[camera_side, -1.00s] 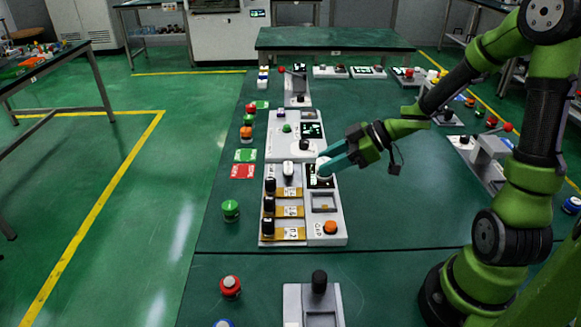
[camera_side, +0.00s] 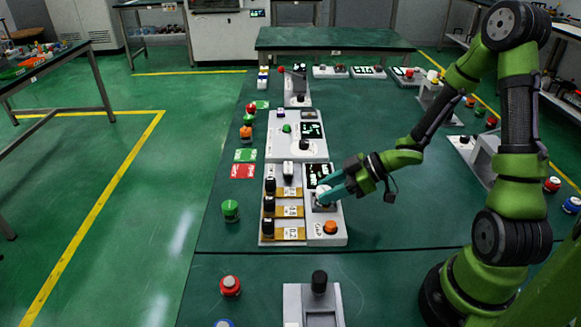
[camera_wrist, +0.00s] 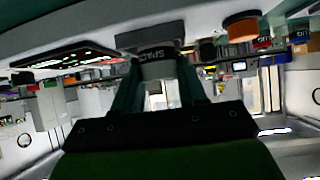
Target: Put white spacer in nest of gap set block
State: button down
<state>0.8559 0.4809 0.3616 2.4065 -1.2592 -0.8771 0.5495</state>
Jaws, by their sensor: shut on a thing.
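The gap set block (camera_side: 313,236) lies on the green bench in the side view. My gripper (camera_side: 323,196) is shut on the white spacer (camera_side: 320,205), over the block's right-hand part where the nest is. In the wrist view my gripper (camera_wrist: 155,75) has the spacer (camera_wrist: 158,69) between its two fingers, with "SPAC" lettering showing. A grey rectangular part (camera_wrist: 150,36), likely the nest, is right by the spacer's end. The gripper and spacer mostly hide the nest in the side view. I cannot tell whether the spacer touches it.
The block's dark display (camera_side: 317,174) is just behind my gripper and an orange button (camera_side: 330,227) just in front. Several black knobs (camera_side: 269,205) on yellow strips stand at its left. A green button (camera_side: 230,210) stands left on the bench.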

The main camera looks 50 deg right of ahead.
jog(key=c, duration=0.6)
grip_release()
jog(key=shift+f, duration=0.1)
jog(key=v, duration=1.2)
jog(key=w+d+r+m+t+h, duration=0.2)
jog(key=w+r+m+h, duration=0.15)
jog(key=r+h, duration=0.25)
jog(key=w+d+r+m+t+h, duration=0.1)
jog(key=w+d+r+m+h, duration=0.15)
jog(key=r+m+h, duration=0.35)
jog(key=s+a+m+g+y, duration=0.1)
jog(key=s+a+y, duration=0.1)
jog(key=a, duration=0.3)
jog(key=s+a+m+g+y, duration=0.1)
jog(key=s+a+y, duration=0.1)
jog(key=s+a, duration=0.3)
jog(key=s+a+r+m+g+y, duration=0.1)
jog(key=s+a+g+y, duration=0.1)
jog(key=s+a, duration=0.2)
jog(key=shift+a+y, duration=0.3)
jog(key=shift+a, duration=1.25)
